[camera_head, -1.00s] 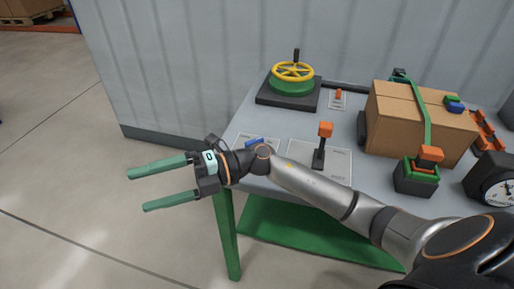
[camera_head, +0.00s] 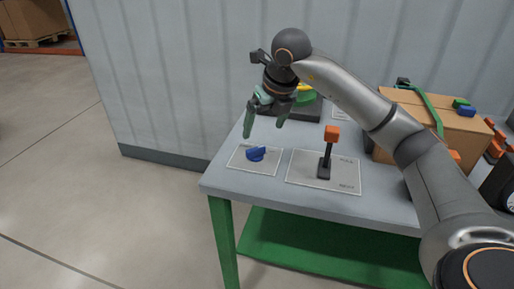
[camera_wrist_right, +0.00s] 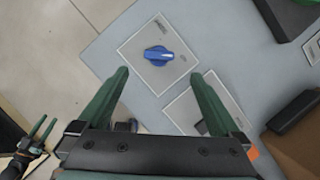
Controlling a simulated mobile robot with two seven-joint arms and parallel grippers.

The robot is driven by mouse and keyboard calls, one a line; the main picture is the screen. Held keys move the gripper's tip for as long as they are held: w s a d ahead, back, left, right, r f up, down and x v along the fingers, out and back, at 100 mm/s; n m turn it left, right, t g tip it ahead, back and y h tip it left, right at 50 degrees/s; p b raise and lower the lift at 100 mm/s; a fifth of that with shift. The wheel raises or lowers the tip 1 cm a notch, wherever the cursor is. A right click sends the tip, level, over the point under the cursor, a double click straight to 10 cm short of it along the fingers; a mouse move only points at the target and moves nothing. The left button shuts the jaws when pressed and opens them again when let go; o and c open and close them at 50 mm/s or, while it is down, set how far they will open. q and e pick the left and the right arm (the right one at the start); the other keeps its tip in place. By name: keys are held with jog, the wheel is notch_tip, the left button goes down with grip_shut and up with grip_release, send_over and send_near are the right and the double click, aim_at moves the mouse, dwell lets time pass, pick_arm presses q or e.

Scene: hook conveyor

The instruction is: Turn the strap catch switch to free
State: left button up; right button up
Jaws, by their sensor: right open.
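The switch is a blue knob (camera_head: 256,154) on a light labelled plate (camera_head: 240,165) at the table's front left corner. In the right wrist view the blue knob (camera_wrist_right: 157,55) lies ahead of the fingertips, its bar roughly left to right. Its small labels are too blurred to read. My right gripper (camera_head: 265,130) points down above and slightly behind the knob, open and empty. In the wrist view its fingertips (camera_wrist_right: 161,73) are spread to either side of the knob, apart from it. My left gripper (camera_wrist_right: 42,128) shows at the wrist view's lower left, open and empty.
An orange-topped lever (camera_head: 330,135) stands on a plate right of the knob. A yellow and green handwheel (camera_head: 305,96) is partly hidden behind my right gripper. A strapped cardboard box (camera_head: 466,125) sits at the right, partly behind my arm. A grey wall stands behind the table.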

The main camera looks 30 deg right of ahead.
aim_at(256, 149)
jog(key=x, duration=0.8)
jog(key=shift+b, duration=0.3)
jog(key=shift+w+f, duration=0.2)
jog(key=shift+f, duration=0.4)
jog(key=shift+c, duration=0.4)
jog(key=c, duration=1.3)
